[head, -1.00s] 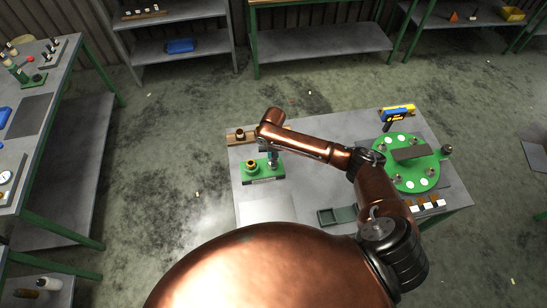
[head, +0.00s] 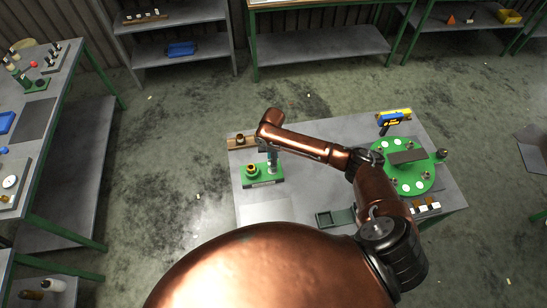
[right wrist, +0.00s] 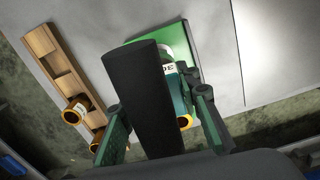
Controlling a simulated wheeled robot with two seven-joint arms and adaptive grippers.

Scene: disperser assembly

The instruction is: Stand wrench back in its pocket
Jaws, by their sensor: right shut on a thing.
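In the right wrist view my right gripper (right wrist: 160,118) has its two dark green fingers on either side of a long dark bar (right wrist: 150,85), which appears to be the wrench. The bar stretches up over the green base (right wrist: 176,36). A teal part (right wrist: 184,82) with a white label shows partly behind the bar. My left gripper is not in view.
A wooden rack (right wrist: 60,72) holding brown, yellow-rimmed parts lies beside the base. A brown and yellow part (head: 251,170) stands on the base. A green turntable (head: 407,181), a yellow-blue device (head: 394,116) and a dark tray (head: 335,217) share the table. The front left tabletop is clear.

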